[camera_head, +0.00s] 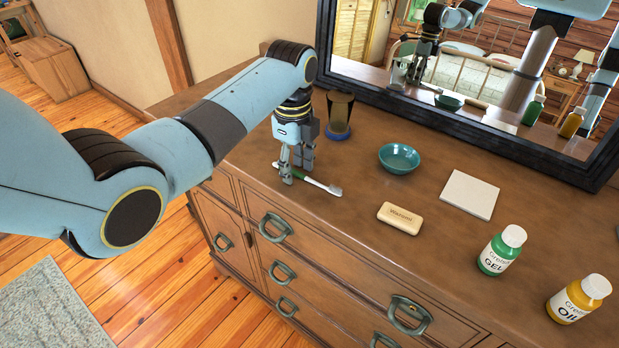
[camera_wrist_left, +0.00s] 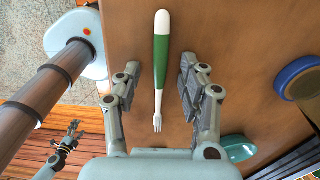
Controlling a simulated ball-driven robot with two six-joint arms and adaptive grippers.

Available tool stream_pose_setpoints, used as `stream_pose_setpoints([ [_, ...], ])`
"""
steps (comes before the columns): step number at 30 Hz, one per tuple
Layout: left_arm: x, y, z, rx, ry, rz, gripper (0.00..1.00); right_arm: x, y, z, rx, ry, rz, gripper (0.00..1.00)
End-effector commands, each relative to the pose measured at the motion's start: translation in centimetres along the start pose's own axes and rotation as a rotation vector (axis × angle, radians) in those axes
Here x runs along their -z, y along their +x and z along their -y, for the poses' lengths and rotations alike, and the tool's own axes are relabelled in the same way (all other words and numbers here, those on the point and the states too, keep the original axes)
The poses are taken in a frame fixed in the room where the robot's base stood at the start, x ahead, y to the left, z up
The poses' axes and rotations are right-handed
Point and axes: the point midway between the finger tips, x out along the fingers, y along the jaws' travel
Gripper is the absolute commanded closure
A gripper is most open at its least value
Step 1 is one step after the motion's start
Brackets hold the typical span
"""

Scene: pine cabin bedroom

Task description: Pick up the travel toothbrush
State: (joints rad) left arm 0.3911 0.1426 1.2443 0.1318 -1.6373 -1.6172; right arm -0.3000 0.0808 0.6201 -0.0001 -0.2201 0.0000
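The travel toothbrush (camera_head: 322,185) lies on the dresser top in the head view, one end hidden by my left gripper. In the left wrist view the toothbrush (camera_wrist_left: 160,62) shows a green handle, a white tip and a thin white neck ending in short prongs. My left gripper (camera_head: 298,172) points down at the toothbrush. In the left wrist view my left gripper (camera_wrist_left: 158,88) is open, with a finger on each side of the toothbrush and gaps between. My right gripper (camera_wrist_left: 74,130) appears small at the lower left of the wrist view, fingers apart and empty.
A dark cup (camera_head: 339,112) stands close behind my left gripper. A teal bowl (camera_head: 399,158), soap bar (camera_head: 400,219), white tile (camera_head: 470,194), green gel bottle (camera_head: 502,250) and yellow oil bottle (camera_head: 579,299) stand to the right. A mirror (camera_head: 480,110) backs the dresser (camera_head: 350,262).

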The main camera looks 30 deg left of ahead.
Motion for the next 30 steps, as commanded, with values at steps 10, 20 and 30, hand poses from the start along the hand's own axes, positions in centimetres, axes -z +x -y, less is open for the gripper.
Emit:
stream_pose_setpoints([
  [10,0.0,0.0,0.0,0.000,0.000,0.000,1.00,0.0,0.0,0.2,0.003,0.001,0.000,0.18],
  [20,0.0,-0.5,0.1,0.002,0.000,0.000,1.00,0.0,0.1,0.2,0.003,0.001,0.000,0.18],
  [30,0.7,-5.2,-1.9,0.001,0.001,0.000,1.00,-0.1,0.4,0.2,0.002,0.001,0.001,0.18],
])
